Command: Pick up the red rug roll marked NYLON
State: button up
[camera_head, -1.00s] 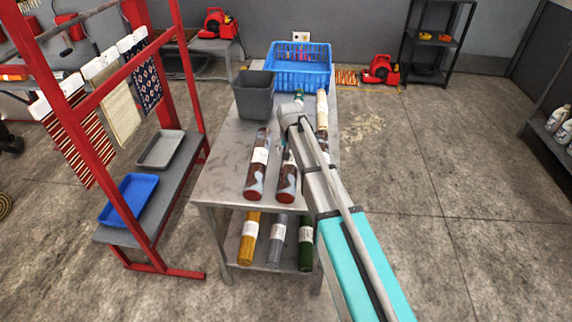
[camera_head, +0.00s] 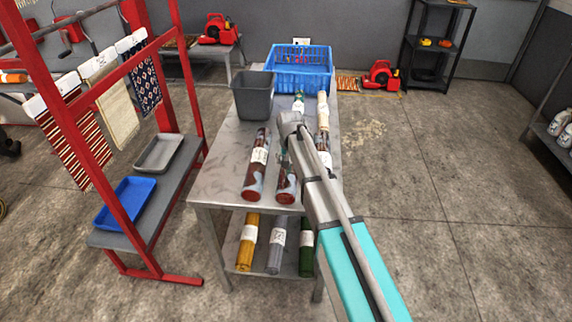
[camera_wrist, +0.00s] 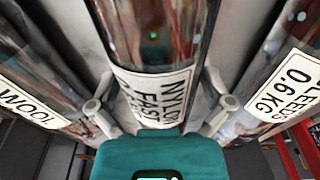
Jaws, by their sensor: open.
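The red rug roll marked NYLON (camera_wrist: 150,35) lies in the middle of the wrist view, wrapped in clear film, with a white label reading NYLON and FAST. My gripper (camera_wrist: 158,82) is open, with one finger on each side of this roll near its label. I cannot tell whether the fingers touch it. In the head view the middle dark red roll (camera_head: 286,188) lies on the metal table (camera_head: 222,175), partly hidden by my arm. A roll labelled WOOL (camera_wrist: 30,104) lies to the left in the wrist view, and one labelled BLEEDS 0.6 KG (camera_wrist: 287,84) to the right.
A grey bin (camera_head: 253,96) and a blue basket (camera_head: 300,70) stand at the table's far end. Yellow, grey and green rolls lie on the lower shelf (camera_head: 233,252). A red rack (camera_head: 165,215) stands at the left. The floor (camera_head: 440,190) to the right is clear.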

jog(key=c, duration=1.1)
jog(key=shift+r, duration=0.15)
notch_tip(320, 180, up, 3)
jog(key=p, duration=0.3)
jog(key=s+r+p, duration=0.1)
jog(key=r+p, duration=0.1)
jog(key=s+d+r+p, duration=0.1)
jog(key=s+r+p, duration=0.2)
jog(key=r+p, duration=0.1)
jog(key=shift+s+d, duration=0.15)
jog(key=shift+s, duration=0.25)
jog(key=shift+s+d+r+p, duration=0.4)
jog(key=shift+s+r+p, duration=0.3)
jog(key=shift+s, duration=0.75)
jog(key=shift+s+d+r+p, duration=0.4)
jog(key=shift+s+r+p, duration=0.2)
jog(key=shift+s, duration=0.85)
jog(key=shift+s+d+r+p, duration=0.4)
jog(key=shift+s+r+p, duration=0.3)
jog(key=shift+s, duration=0.75)
jog(key=shift+f, duration=0.1)
